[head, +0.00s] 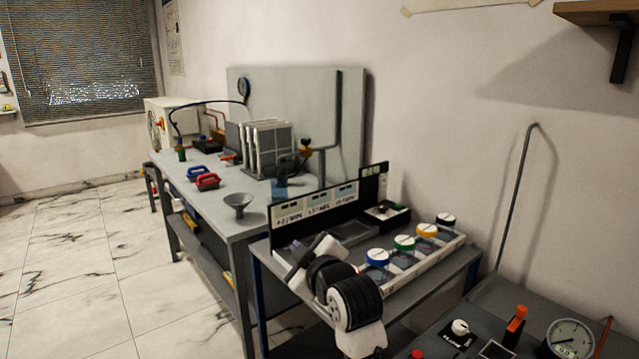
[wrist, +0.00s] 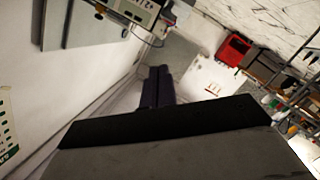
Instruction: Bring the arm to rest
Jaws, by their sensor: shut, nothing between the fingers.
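My arm (head: 352,303), with white links and black ribbed joints, shows in the head view in front of the small bench with the coloured round caps. It is folded, and its gripper end is hard to make out there. In the wrist view my gripper (wrist: 158,73) shows as two dark fingers side by side, shut with nothing between them. They point away from the camera, past the dark wrist body that fills the lower middle. I cannot see them touching anything.
The small bench (head: 440,281) bears a rack with blue, green, yellow and black caps. A long workbench (head: 222,212) with a grey funnel (head: 238,203) and a red caddy (head: 207,181) stands behind. A dial gauge (head: 570,338) is at the front right. The tiled floor at left is clear.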

